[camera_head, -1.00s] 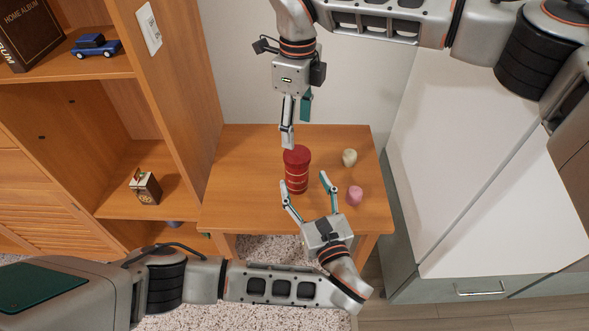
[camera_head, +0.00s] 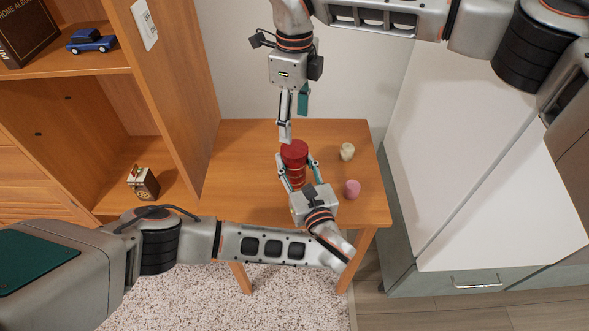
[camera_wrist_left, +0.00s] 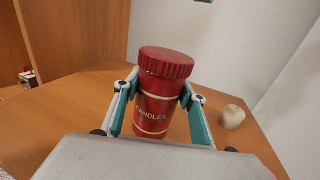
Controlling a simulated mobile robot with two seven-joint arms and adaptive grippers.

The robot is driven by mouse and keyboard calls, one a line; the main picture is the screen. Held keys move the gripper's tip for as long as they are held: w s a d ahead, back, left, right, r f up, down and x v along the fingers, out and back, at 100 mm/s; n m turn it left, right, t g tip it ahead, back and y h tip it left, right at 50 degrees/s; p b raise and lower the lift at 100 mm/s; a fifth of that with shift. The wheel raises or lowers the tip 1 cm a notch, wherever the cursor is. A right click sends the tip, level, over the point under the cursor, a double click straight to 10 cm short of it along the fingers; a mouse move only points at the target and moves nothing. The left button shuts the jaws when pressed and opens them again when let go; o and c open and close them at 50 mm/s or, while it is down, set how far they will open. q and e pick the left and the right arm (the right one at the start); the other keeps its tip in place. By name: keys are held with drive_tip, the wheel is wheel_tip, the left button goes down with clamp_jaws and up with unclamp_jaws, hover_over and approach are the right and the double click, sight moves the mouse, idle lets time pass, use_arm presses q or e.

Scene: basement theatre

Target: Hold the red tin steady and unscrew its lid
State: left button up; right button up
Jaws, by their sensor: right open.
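The red tin (camera_head: 297,176) stands upright on the small wooden table; its label reads "CANDLES" in the left wrist view (camera_wrist_left: 152,117). Its ribbed dark red lid (camera_head: 294,149) sits on top. My left gripper (camera_head: 297,163) has one finger on each side of the tin, just below the lid. The fingertips appear to press against it, and the lid stays clear above them. My right gripper (camera_head: 291,122) hangs pointing down just above and behind the lid, open and empty, seen nearly edge-on.
On the wooden table (camera_head: 240,180), a cream round object (camera_head: 347,152) and a pink one (camera_head: 352,188) stand right of the tin. A wooden shelf unit (camera_head: 175,85) rises on the left, holding a blue toy car (camera_head: 91,41). A white-topped cabinet (camera_head: 480,190) is on the right.

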sight(294, 148)
use_arm(q)
clamp_jaws()
use_arm(e)
drive_tip(key=m, duration=1.2)
drive_tip(key=shift+s+a, duration=0.1)
drive_tip(key=m, duration=1)
drive_tip(key=shift+m, duration=0.3)
drive_tip(key=m, duration=0.4)
drive_tip(key=shift+f+m, duration=0.3)
drive_tip(key=shift+f, duration=0.05)
wheel_tip(294, 148, down, 7)
drive_tip(key=shift+f, duration=0.15)
